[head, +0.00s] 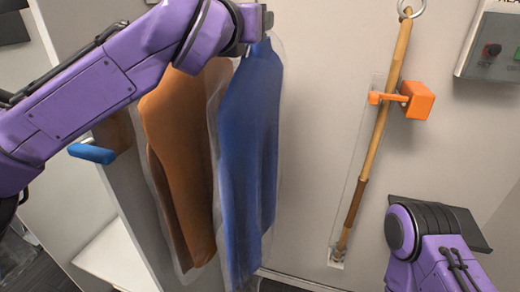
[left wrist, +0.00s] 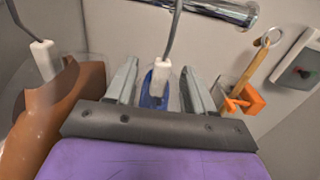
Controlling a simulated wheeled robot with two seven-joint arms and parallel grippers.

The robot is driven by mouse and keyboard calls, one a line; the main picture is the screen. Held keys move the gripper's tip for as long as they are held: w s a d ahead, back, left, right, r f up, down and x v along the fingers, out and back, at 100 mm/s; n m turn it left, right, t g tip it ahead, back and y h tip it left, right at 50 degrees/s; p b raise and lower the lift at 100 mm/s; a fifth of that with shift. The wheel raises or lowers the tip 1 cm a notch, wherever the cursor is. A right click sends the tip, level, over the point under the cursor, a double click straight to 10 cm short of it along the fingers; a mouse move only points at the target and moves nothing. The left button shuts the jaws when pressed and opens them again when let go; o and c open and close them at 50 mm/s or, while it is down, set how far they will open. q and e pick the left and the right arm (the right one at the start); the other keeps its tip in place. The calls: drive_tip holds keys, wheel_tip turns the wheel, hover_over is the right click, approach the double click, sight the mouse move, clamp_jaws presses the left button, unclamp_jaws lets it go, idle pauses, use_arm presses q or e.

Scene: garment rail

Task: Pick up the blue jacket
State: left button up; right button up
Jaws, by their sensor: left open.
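The blue jacket (head: 250,140) hangs in a clear cover in the middle of the head view, right of a brown garment. In the left wrist view only a small blue part (left wrist: 152,101) shows, below a white hanger piece (left wrist: 161,74) with a grey hook. My left gripper (left wrist: 160,72) is open, with one finger on each side of this white piece. In the head view its end (head: 262,22) is at the jacket's top, with the fingers hard to make out. My right arm is at the lower right; its gripper fingers cannot be made out.
The brown garment (head: 185,160) hangs close on the left. A metal rail (left wrist: 225,10) runs above. A wooden pole (head: 376,140) with an orange clamp (head: 418,100) is on the wall at right, near a control box (head: 494,45). Bare wall lies between jacket and pole.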

use_arm(q)
drive_tip(key=p+x, duration=0.3)
drive_tip(key=x, duration=0.2)
drive_tip(key=shift+w+d+r+p, duration=0.15)
drive_tip(key=shift+w+d+p, duration=0.15)
drive_tip(key=shift+w+d, duration=0.15)
drive_tip(key=shift+w, duration=0.15)
clamp_jaws()
drive_tip(key=shift+s, duration=0.1)
idle(0.6)
